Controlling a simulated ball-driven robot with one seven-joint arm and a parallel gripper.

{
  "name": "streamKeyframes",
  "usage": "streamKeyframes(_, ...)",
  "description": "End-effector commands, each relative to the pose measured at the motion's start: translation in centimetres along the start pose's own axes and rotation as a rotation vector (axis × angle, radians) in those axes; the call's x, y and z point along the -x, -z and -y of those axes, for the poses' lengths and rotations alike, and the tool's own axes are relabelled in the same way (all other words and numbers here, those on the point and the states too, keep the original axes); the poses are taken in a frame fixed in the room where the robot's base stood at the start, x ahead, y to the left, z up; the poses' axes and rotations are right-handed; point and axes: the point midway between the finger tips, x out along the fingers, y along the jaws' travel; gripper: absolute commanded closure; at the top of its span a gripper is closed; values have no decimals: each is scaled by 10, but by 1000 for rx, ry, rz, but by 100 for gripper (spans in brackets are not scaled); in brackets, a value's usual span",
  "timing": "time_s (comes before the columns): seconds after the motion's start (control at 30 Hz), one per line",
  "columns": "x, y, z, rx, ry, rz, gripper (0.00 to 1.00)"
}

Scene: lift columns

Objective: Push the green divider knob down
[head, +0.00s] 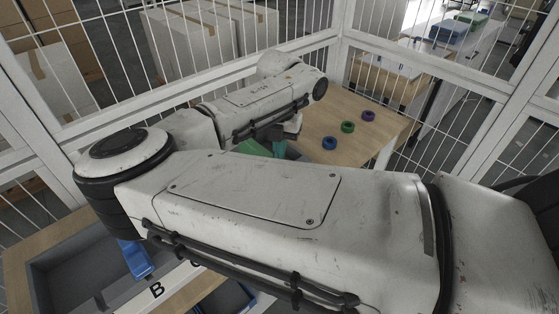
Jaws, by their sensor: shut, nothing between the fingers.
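My arm crosses the middle of the head view and hides much of the work area. My gripper (288,131) shows only in part, as a dark shape under the wrist, shut and with nothing visible in it. Just below it is a teal-green upright piece (279,149), and to its left a flat green piece (253,147). Both are partly hidden by my arm. I cannot tell which of them, if either, is the green divider knob, nor whether the gripper touches one.
A wooden table (385,125) bears a blue ring (329,143), a green ring (347,127) and a purple ring (368,116). A grey tray (75,262) and a blue piece (137,260) are at lower left, by a panel lettered B. White mesh fencing stands behind, with boxes beyond.

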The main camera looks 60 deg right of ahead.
Motion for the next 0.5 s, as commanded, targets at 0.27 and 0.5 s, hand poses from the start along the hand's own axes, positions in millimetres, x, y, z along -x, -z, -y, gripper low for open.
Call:
streamKeyframes(0.27, 0, 0, 0, 0, 0, 0, 100)
streamKeyframes(0.5, -3, 0, 0, 0, 0, 0, 100)
